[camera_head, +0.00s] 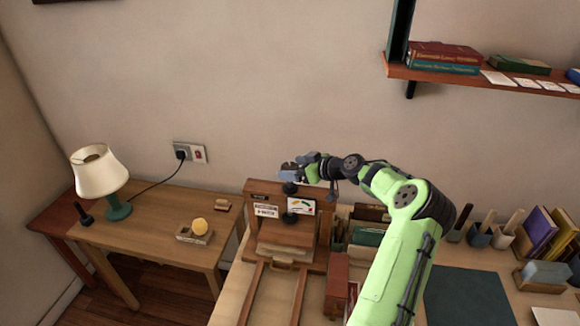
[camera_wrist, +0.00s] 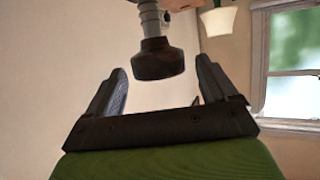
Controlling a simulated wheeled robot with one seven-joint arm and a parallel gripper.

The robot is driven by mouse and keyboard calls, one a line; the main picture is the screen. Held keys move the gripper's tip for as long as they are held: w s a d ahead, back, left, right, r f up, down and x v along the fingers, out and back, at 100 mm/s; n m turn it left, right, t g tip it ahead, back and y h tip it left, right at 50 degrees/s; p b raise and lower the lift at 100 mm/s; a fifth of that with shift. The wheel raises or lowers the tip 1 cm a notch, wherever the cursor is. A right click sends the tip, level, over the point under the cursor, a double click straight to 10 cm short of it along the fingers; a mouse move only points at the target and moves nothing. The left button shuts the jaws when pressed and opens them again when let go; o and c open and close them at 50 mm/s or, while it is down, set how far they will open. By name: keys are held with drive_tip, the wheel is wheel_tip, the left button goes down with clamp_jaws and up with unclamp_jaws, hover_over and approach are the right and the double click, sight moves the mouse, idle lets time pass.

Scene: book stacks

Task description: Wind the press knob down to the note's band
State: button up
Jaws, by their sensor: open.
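The wooden press (camera_head: 262,188) stands at the left end of the desk. Its dark knob (camera_head: 290,188) sits above the crossbeam, just below my gripper (camera_head: 288,172). In the wrist view, which looks upside down, the dark knob (camera_wrist: 158,60) on its grey screw (camera_wrist: 149,20) is just beyond my fingertips, roughly centred in the gap. My gripper (camera_wrist: 160,85) is open, with its jaws apart and empty. A white card with coloured marks (camera_head: 301,206) and a printed label (camera_head: 266,210) are on the press front. I cannot tell the note's band at this size.
A side table at left holds a lamp (camera_head: 98,172) and a small tray (camera_head: 194,235) with a yellow ball. Books (camera_head: 371,228) stand right of the press, close to my arm. A dark green mat (camera_head: 467,297) lies further right. A wall shelf (camera_head: 480,80) is above.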

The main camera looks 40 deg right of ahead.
drive_tip(key=shift+x, duration=1.1)
drive_tip(key=c, duration=1)
drive_tip(key=shift+m+h+b, duration=0.3)
drive_tip(key=shift+b, duration=0.25)
